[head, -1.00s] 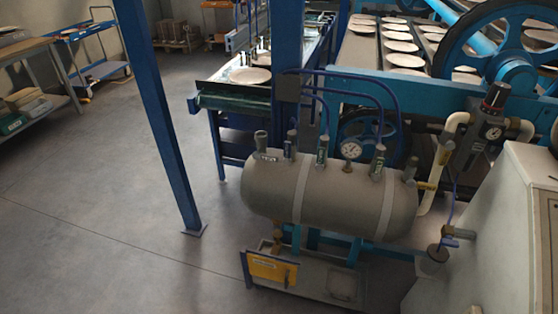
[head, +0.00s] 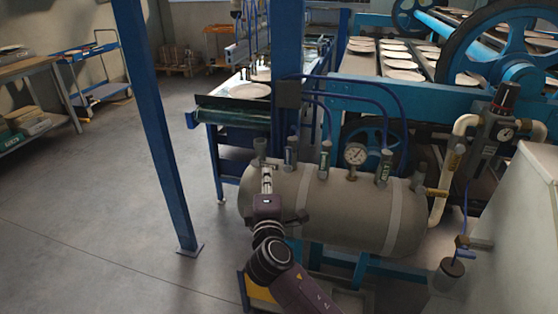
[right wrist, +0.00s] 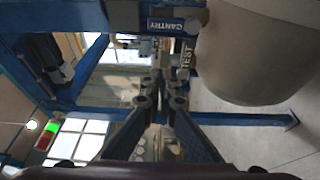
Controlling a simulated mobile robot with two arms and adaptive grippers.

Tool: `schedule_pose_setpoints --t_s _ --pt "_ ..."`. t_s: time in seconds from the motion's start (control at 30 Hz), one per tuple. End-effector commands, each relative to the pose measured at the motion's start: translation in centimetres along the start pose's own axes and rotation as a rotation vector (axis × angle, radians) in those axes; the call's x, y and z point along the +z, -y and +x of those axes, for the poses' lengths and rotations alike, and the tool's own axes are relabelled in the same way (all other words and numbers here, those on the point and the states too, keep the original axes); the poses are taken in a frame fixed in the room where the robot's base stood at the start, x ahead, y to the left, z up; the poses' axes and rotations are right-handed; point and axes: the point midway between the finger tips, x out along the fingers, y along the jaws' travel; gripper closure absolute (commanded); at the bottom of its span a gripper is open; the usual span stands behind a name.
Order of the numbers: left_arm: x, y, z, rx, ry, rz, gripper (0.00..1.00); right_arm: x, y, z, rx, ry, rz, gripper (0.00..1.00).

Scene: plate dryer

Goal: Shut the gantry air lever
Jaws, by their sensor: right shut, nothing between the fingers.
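The GANTRY label (right wrist: 178,25) reads clearly near the top of the right wrist view, on a valve beside the grey tank; a TEST label (right wrist: 185,58) sits just below it. In the head view a row of valves stands on the tank (head: 340,205), and the second from the left (head: 291,152) carries a label too small to read. My right gripper (head: 267,170) is shut and empty in front of the leftmost valve (head: 260,149). Its fingertips (right wrist: 161,84) point towards the labelled valves. I cannot make out the lever's position. My left gripper is out of view.
A pressure gauge (head: 355,154) and more valves stand right of the gripper. A blue post (head: 160,140) rises at the left. Blue pipes (head: 400,110) run behind the tank. A pale cabinet (head: 505,240) closes the right side; the left floor is clear.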

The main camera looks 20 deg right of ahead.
Motion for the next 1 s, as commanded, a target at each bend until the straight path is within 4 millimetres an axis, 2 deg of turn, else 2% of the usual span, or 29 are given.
schedule_pose_setpoints --t_s 0.23,0.77,0.83,1.0 --pt "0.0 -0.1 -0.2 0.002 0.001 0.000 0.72 0.0 0.0 1.7 -0.001 0.000 0.000 1.00" --pt "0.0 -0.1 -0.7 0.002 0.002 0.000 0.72 0.0 0.1 10.3 -0.002 0.000 0.001 1.00" --pt "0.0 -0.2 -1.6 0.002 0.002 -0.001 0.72 1.4 -0.1 9.6 -0.003 0.001 -0.001 1.00" --pt "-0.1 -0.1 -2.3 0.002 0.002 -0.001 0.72 3.2 0.0 8.9 -0.003 0.000 0.000 1.00"
